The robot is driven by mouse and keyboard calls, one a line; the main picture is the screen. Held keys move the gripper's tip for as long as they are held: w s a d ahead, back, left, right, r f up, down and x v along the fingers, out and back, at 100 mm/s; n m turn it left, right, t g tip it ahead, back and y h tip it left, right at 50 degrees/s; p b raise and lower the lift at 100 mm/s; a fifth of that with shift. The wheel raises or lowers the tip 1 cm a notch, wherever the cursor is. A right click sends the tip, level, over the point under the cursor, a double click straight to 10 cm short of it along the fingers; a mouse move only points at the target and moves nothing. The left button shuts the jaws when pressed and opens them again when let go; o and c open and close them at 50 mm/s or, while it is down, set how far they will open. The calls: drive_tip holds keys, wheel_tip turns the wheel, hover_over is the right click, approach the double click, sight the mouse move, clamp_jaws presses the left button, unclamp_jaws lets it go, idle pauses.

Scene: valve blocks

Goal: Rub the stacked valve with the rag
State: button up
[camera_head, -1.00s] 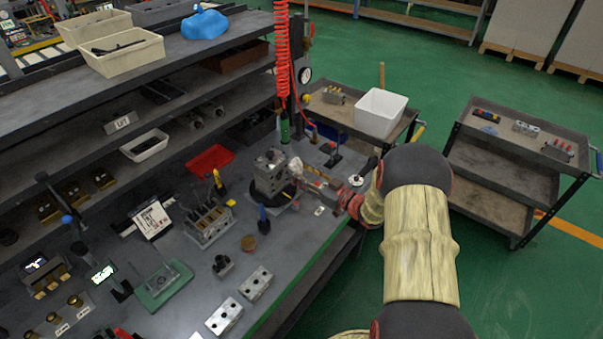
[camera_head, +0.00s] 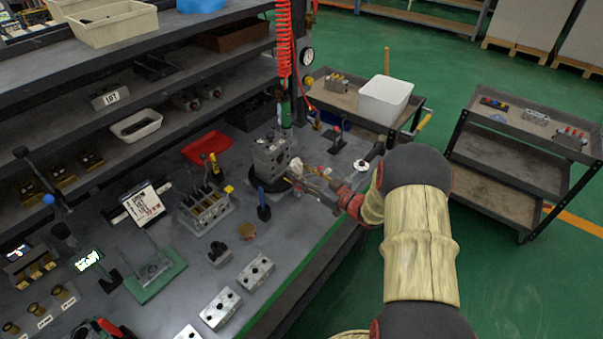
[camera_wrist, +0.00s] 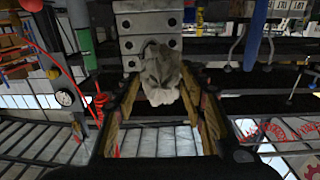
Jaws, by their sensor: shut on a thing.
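The stacked valve (camera_head: 271,158) is a grey block with holes, standing on a dark round base on the bench. In the wrist view its holed face (camera_wrist: 147,22) is close in front of my gripper. The rag (camera_wrist: 162,76) is a crumpled grey-white cloth between my fingertips, overlapping the lower part of the valve face. My gripper (camera_head: 298,178) reaches in from the right of the valve and is shut on the rag. In the head view the rag is mostly hidden; I cannot tell for certain whether it presses on the valve.
A blue-handled tool (camera_head: 263,204) stands just in front of the valve. A grey multi-port block (camera_head: 205,208) and a red tray (camera_head: 207,147) lie to the left. A red coiled hose (camera_head: 284,45) hangs behind. A cart with a white bin (camera_head: 385,100) stands beyond the bench.

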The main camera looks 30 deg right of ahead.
sight(277, 161)
drive_tip(key=shift+f, duration=0.5)
drive_tip(key=shift+b+x, duration=0.9)
drive_tip(key=shift+x, duration=2.1)
drive_tip(key=shift+w+a, duration=0.5)
drive_tip(key=shift+w, duration=0.3)
drive_tip(key=shift+d, duration=0.15)
drive_tip(key=shift+w+d+b, duration=0.25)
drive_tip(key=shift+d+b, duration=0.05)
drive_tip(key=shift+d, duration=0.6)
drive_tip(key=shift+w+d+b, duration=0.25)
drive_tip(key=shift+w+d, duration=0.05)
drive_tip(key=shift+d, duration=0.55)
drive_tip(key=shift+w, duration=0.15)
drive_tip(key=shift+s+a+r+p, duration=0.1)
drive_tip(key=shift+s+a+p, duration=0.15)
drive_tip(key=shift+a, duration=0.75)
drive_tip(key=shift+s+a+p, duration=0.15)
drive_tip(key=shift+s+a, duration=0.2)
drive_tip(key=shift+a, duration=0.65)
